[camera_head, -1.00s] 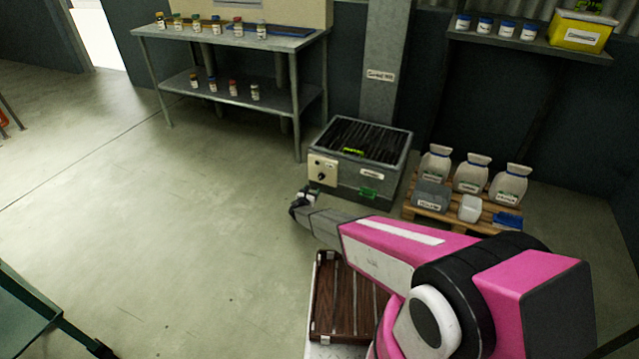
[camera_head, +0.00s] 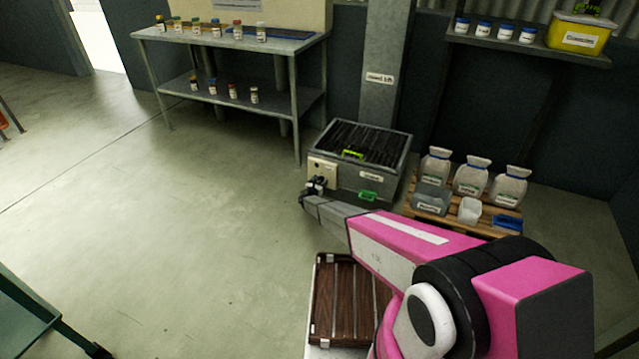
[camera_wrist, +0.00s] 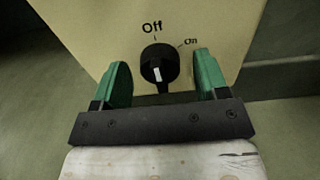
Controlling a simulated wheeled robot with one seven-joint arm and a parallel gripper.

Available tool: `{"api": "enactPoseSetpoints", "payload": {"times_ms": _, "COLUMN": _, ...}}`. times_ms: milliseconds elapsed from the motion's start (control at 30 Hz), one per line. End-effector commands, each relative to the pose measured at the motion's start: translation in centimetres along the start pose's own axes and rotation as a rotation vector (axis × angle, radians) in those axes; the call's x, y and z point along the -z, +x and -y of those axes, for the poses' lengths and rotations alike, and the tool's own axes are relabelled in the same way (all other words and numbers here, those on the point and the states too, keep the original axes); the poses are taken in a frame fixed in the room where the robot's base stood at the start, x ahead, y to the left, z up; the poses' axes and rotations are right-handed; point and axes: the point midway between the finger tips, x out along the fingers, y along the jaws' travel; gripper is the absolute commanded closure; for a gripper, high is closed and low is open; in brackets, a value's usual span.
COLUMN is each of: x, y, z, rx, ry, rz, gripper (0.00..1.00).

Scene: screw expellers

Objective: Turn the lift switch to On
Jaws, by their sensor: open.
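The lift switch (camera_wrist: 160,62) is a round black knob on a cream panel, with a white mark on its lower half. "Off" is printed above it and "On" to its upper right. My gripper (camera_wrist: 163,68) is open, with one green finger on each side of the knob and visible gaps to it. Finger contact with the panel cannot be told. In the head view my gripper (camera_head: 316,187) is at the cream panel (camera_head: 323,169) on the front of the grey metal box (camera_head: 345,185), hiding the knob.
A pallet (camera_head: 465,212) with white sacks (camera_head: 470,176) and scoops stands right of the box. A grey post (camera_head: 382,60) rises behind it. A metal table (camera_head: 290,42) with small bottles is at the back left.

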Motion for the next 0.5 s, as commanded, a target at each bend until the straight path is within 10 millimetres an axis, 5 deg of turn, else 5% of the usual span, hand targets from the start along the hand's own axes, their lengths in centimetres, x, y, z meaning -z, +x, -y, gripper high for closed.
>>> {"api": "enactPoseSetpoints", "payload": {"times_ms": 67, "x": 0.00, "y": -0.03, "z": 0.01, "rx": 0.000, "ry": 0.000, "rz": 0.000, "gripper": 0.33}}
{"api": "enactPoseSetpoints", "payload": {"times_ms": 200, "x": 0.00, "y": -0.04, "z": 0.02, "rx": 0.000, "ry": 0.000, "rz": 0.000, "gripper": 0.78}}
{"api": "enactPoseSetpoints", "payload": {"times_ms": 233, "x": 0.01, "y": -0.05, "z": 0.01, "rx": 0.000, "ry": 0.000, "rz": 0.000, "gripper": 0.82}}
{"api": "enactPoseSetpoints", "payload": {"times_ms": 500, "x": 0.01, "y": -0.06, "z": 0.03, "rx": 0.001, "ry": 0.016, "rz": 0.000, "gripper": 0.82}}
